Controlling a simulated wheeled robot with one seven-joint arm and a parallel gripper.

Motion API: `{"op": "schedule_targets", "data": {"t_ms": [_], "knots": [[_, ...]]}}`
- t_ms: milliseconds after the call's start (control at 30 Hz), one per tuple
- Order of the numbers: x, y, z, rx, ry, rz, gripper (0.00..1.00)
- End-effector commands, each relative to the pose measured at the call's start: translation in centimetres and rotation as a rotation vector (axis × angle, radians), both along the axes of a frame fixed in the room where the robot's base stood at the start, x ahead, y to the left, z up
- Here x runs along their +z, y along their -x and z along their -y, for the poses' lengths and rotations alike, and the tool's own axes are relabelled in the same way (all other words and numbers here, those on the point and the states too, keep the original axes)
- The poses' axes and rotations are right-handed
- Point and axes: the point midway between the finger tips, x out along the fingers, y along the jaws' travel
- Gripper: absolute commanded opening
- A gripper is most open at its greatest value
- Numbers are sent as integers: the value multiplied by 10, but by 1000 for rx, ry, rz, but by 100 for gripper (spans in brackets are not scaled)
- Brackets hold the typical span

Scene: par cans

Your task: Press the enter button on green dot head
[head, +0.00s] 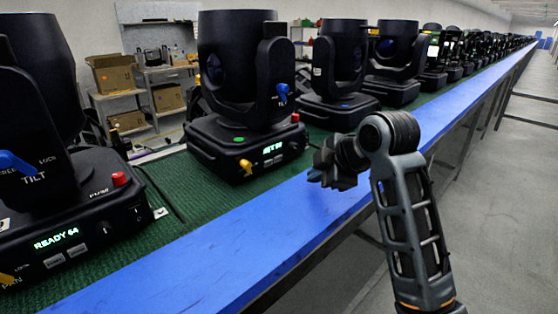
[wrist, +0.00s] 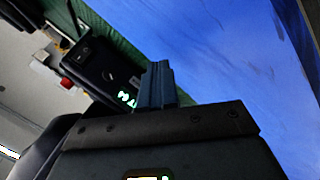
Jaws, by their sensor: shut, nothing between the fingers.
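The green dot head (head: 240,75) is a black moving-head light on the green mat, second from the left in the head view. A small green dot (head: 239,140) sits on its base. Its lit display (head: 272,149) faces the blue edge, with a yellow knob to the left and a red one to the right. I cannot make out its enter button. My gripper (head: 322,173) is shut and empty, above the blue edge to the right of that base and apart from it. Its closed fingers (wrist: 157,72) show in the wrist view.
A nearer light with a READY 64 display (head: 56,239) stands at left; a display ending in 64 (wrist: 127,98) shows in the wrist view. More black lights (head: 342,60) line the bench to the right. The blue bench edge (head: 215,245) is bare. Shelves with boxes (head: 112,75) stand behind.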

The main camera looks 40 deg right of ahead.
Motion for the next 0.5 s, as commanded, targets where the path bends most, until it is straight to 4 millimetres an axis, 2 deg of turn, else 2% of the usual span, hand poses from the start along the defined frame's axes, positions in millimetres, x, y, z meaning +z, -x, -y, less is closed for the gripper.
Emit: {"op": "schedule_targets", "data": {"t_ms": [300, 500], "knots": [[-1, -43, -2, 2, 3, 0, 0], [1, -63, -3, 0, 0, 0, 0]]}}
